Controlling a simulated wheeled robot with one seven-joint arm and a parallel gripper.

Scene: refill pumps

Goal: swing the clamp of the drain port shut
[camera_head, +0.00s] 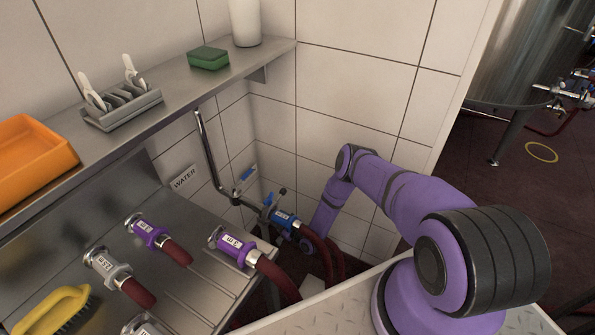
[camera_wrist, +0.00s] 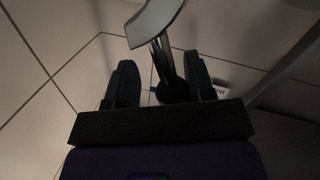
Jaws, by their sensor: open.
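My gripper (camera_wrist: 160,78) is open, with its two dark fingers apart in the wrist view. A shiny pipe (camera_wrist: 163,58) shows between the fingers and ends at a dark round piece (camera_wrist: 177,92). I cannot tell whether the fingers touch it. In the head view my arm reaches down into the corner, and the gripper is mostly hidden behind the blue-collared hose end (camera_head: 284,220). That hose end sits by the valve at the foot of the bent wall pipe (camera_head: 208,152). I cannot make out the drain port or its clamp in either view.
Purple-collared hose ends (camera_head: 148,230) and a grey-collared one (camera_head: 107,264) lie on the steel bench (camera_head: 190,218). A metal shelf (camera_head: 180,88) carries a green sponge (camera_head: 208,58) and an orange tray (camera_head: 30,155). Red hoses hang near my gripper. Tiled walls close the corner.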

